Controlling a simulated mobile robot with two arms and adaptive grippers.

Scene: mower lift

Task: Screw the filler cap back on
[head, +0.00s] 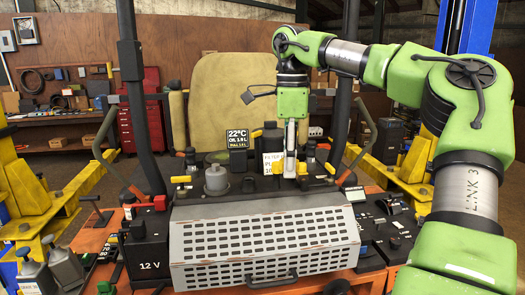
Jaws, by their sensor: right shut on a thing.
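My right gripper (290,174) comes down from above, its silver fingers upright over the mower's engine deck behind the perforated grey cover. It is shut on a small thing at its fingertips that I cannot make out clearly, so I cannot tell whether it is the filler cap. The fingertips are just right of a white label card (272,163). A grey round-topped canister (215,180) stands to the left on the deck. The filler opening is not clearly visible. My left gripper is not in view.
The perforated grey cover (265,245) with a dark handle fills the front. A small dark display (237,138) reads 22°C. Black upright posts (132,90) flank the deck, with a tan seat back (225,85) behind. A black 12 V box (148,250) sits front left.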

